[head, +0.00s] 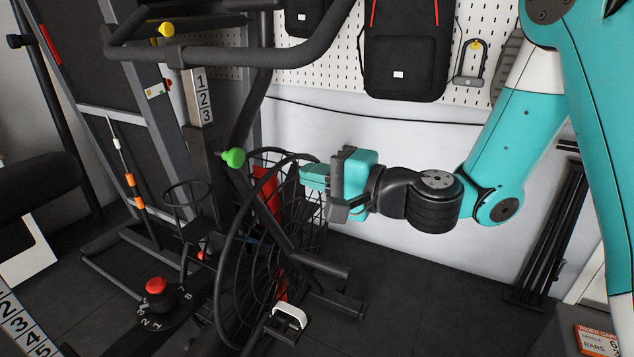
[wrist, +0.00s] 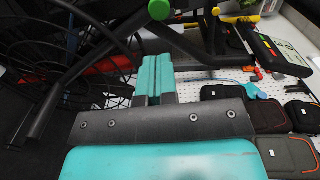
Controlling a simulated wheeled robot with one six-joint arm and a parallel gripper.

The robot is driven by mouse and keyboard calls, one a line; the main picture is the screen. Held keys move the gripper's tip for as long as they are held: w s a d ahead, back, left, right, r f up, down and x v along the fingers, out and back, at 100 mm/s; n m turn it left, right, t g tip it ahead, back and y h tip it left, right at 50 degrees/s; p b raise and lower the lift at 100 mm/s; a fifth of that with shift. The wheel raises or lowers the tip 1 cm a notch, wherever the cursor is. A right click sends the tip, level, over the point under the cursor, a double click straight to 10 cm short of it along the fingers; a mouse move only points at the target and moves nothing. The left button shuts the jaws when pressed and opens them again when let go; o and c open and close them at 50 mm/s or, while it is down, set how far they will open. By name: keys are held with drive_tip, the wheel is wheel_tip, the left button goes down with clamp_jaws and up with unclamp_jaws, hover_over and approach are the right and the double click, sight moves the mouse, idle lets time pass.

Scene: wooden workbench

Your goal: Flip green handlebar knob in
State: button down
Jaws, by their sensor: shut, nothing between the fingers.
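The green knob (head: 233,158) sits at the end of a dark bar on the exercise bike, left of my gripper in the head view. My gripper (head: 304,176) is shut and empty. Its teal fingers lie together in the wrist view (wrist: 155,62). In the head view the fingers point left toward the bike, apart from the knob and slightly lower in the picture.
The bike's wire-guarded fan wheel (head: 226,260) stands below and left of my gripper. A dark handlebar (head: 250,55) with a yellow knob (head: 166,30) curves above. A red knob (head: 156,286) is low at left. Black bags (head: 404,45) hang on the pegboard wall behind.

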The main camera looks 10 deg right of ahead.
drive_tip(key=shift+s+d, duration=0.15)
drive_tip(key=s+a+n+g+y, duration=0.1)
drive_tip(key=s+a+n+g, duration=0.45)
drive_tip(key=s+n, duration=0.25)
drive_tip(key=s+d+f+n+g+h, duration=0.1)
drive_tip(key=s+d+n+g+h, duration=0.3)
drive_tip(key=s, duration=0.3)
drive_tip(key=s+d+f+n+g+h, duration=0.1)
drive_tip(key=s+d+n+g+h, duration=0.15)
drive_tip(key=s+d+h, duration=0.35)
wheel_tip(320, 180, up, 26)
drive_tip(key=s+p, duration=0.1)
drive_tip(key=p, duration=2.5)
drive_tip(key=shift+s+a+r+n, duration=0.15)
drive_tip(key=shift+a+r+n, duration=0.1)
drive_tip(key=shift+a+n, duration=0.15)
